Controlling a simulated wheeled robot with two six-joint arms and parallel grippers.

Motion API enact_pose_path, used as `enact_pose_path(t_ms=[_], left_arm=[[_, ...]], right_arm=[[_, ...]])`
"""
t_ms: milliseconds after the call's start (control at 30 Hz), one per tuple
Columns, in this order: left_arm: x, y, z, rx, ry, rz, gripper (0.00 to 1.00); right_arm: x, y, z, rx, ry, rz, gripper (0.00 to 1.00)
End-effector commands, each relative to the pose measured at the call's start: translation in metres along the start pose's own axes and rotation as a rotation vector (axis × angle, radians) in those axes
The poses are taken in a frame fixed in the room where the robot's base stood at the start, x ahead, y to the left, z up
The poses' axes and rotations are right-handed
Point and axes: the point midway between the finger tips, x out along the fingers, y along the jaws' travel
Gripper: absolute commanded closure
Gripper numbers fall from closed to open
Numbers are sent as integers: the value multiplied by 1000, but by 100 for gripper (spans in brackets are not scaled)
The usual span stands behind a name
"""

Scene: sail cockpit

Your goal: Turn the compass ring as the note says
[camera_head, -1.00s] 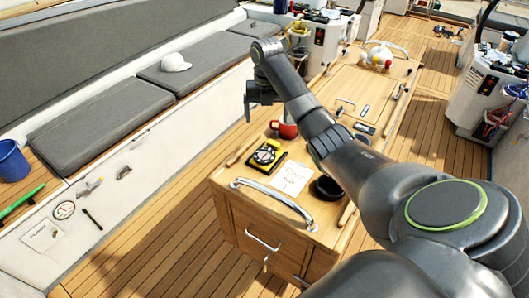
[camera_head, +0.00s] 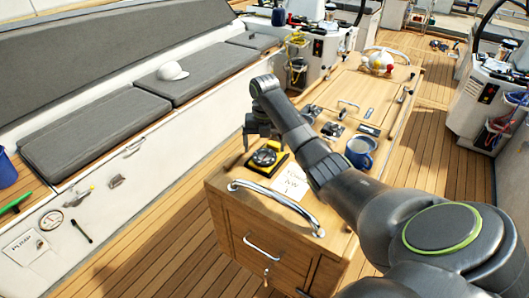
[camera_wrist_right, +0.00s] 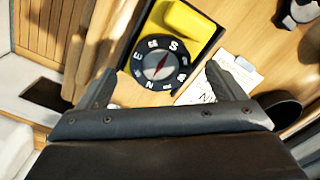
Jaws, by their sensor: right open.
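The compass (camera_head: 264,158) has a dark round dial, a lettered ring and a yellow part on a black base. It sits on the front left of the wooden table top. In the right wrist view, the ring (camera_wrist_right: 160,63) has white letters, an S near its upper right, and a red needle. The paper note (camera_head: 287,186) lies beside it; its handwriting seems to include NW. In the right wrist view my gripper partly covers the note (camera_wrist_right: 246,78). My right gripper (camera_head: 257,141) is open above the compass, fingers (camera_wrist_right: 160,78) on either side of the ring's lower part in the picture, contact unclear. My left gripper is out of view.
A blue mug (camera_head: 360,151) stands on the table right of my right arm. A metal rail (camera_head: 275,200) runs along the table's front edge. A black round object (camera_wrist_right: 284,109) is close to the right finger in the right wrist view. A cushioned bench (camera_head: 95,135) lies left.

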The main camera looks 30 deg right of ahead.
Motion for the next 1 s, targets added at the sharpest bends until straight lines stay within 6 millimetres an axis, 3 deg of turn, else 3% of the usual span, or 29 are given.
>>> enact_pose_path(t_ms=[200, 533, 867, 1000], left_arm=[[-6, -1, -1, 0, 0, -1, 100], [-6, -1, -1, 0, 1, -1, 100], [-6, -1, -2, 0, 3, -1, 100], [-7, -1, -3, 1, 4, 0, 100]], right_arm=[[21, 0, 0, 0, 2, -1, 10], [25, 0, 0, -1, 0, 0, 10], [25, 0, 0, 0, 0, -1, 52], [24, 0, 0, 3, 0, -1, 55]])
